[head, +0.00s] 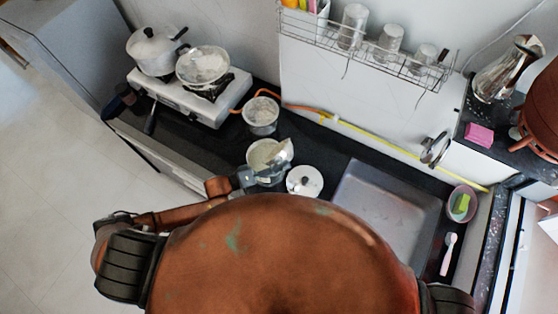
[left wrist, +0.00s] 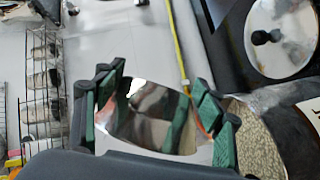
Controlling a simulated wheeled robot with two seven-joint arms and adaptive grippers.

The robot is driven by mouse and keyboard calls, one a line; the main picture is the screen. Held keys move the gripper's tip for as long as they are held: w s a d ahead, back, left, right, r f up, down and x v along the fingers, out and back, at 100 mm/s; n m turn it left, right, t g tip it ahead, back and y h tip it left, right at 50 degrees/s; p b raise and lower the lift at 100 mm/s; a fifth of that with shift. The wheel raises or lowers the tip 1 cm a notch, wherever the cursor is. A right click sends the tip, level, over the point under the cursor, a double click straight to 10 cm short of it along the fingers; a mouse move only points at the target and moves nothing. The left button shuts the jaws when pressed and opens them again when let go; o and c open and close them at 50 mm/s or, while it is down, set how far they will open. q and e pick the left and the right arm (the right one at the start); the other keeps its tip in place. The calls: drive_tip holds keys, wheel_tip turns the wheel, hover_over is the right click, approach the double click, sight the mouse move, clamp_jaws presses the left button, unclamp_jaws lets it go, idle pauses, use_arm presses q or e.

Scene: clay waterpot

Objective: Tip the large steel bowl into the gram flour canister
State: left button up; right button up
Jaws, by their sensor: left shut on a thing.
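My left gripper (head: 251,175) is at the counter beside the open gram flour canister (head: 261,158). In the left wrist view, the green-padded fingers of my left gripper (left wrist: 156,82) are shut on a shiny curved steel piece, which I take as the large steel bowl (left wrist: 150,118). Only part of the bowl (head: 284,151) shows, tilted at the canister's upper right. The canister (left wrist: 258,140) holds grainy beige contents; its mouth is partly covered by the gripper and bowl. I cannot tell whether anything is pouring. My right gripper is not in view.
A steel lid with a black knob (head: 304,181) lies right of the canister. A steel pot (head: 261,115) stands behind it. A stove (head: 219,103) with pots is at left, a sink (head: 385,210) at right. A wire rack (head: 365,45) hangs on the wall.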

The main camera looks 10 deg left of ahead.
sight(279, 161)
use_arm(q)
drive_tip(key=shift+r, duration=0.1)
drive_tip(key=shift+w+a+r+n+h+b, duration=0.1)
drive_tip(key=shift+a+r+n+h+b, duration=0.1)
drive_tip(key=shift+r+n+h+b, duration=0.25)
clamp_jaws()
idle(0.7)
wheel_tip(279, 161, up, 3)
drive_tip(key=shift+f+p, duration=0.1)
drive_tip(key=shift+p, duration=1.05)
drive_tip(key=shift+r, duration=1.05)
